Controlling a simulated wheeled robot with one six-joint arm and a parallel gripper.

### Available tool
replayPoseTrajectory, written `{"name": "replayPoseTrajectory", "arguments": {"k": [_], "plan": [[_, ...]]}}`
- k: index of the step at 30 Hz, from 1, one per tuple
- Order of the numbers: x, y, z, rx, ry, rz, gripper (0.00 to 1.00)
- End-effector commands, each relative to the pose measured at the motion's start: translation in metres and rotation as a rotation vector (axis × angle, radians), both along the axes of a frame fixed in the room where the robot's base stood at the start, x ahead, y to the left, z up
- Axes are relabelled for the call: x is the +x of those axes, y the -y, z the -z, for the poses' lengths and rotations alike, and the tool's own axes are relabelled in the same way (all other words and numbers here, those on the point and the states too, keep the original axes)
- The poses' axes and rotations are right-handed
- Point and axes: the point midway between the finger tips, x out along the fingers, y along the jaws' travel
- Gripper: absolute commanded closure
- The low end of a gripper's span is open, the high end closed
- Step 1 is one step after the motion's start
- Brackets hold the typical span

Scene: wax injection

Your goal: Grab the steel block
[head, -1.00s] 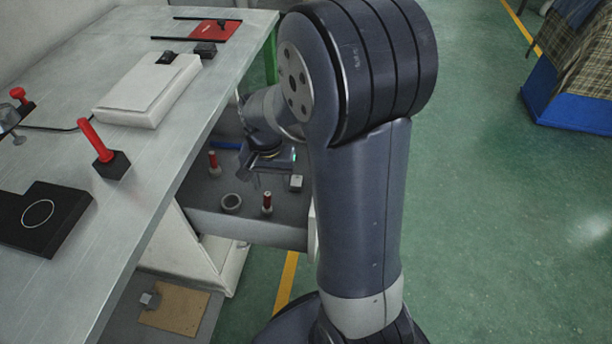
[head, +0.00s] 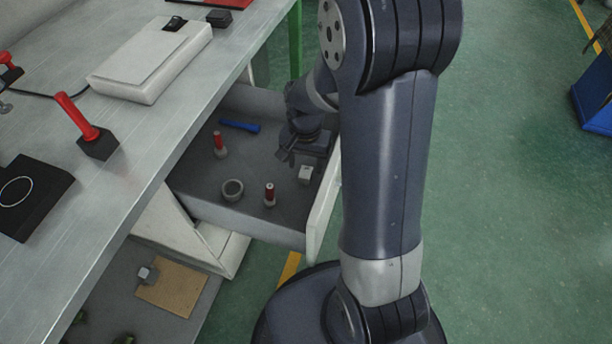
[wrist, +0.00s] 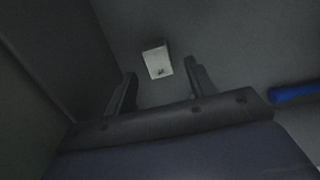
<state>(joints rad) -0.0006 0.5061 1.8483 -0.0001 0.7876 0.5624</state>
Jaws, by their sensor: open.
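The steel block (head: 305,174) is a small pale block on the floor of the open drawer, near the drawer's front panel. My gripper (head: 284,155) is inside the drawer space, just behind the block in the head view. In the wrist view the block (wrist: 157,61) lies ahead of and between the two dark fingers of my gripper (wrist: 160,88), a little beyond their tips. The fingers are apart with nothing between them. How high they are above the drawer floor is hard to tell.
The drawer (head: 262,228) also holds a blue bar (head: 240,126), a grey ring (head: 232,190) and two red-handled pieces (head: 219,146) (head: 269,195). Its walls stand close around my gripper. The workbench (head: 130,190) is at left, with a white box (head: 150,60) on it.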

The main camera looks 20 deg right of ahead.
Motion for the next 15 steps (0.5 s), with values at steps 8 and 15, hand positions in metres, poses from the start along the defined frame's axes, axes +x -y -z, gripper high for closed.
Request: {"name": "replayPoseTrajectory", "arguments": {"k": [8, 15], "plan": [[0.0, 0.002, 0.034, 0.0, 0.0, 0.0, 0.47], [0.0, 0.002, 0.033, -0.001, 0.001, 0.0, 0.53]]}}
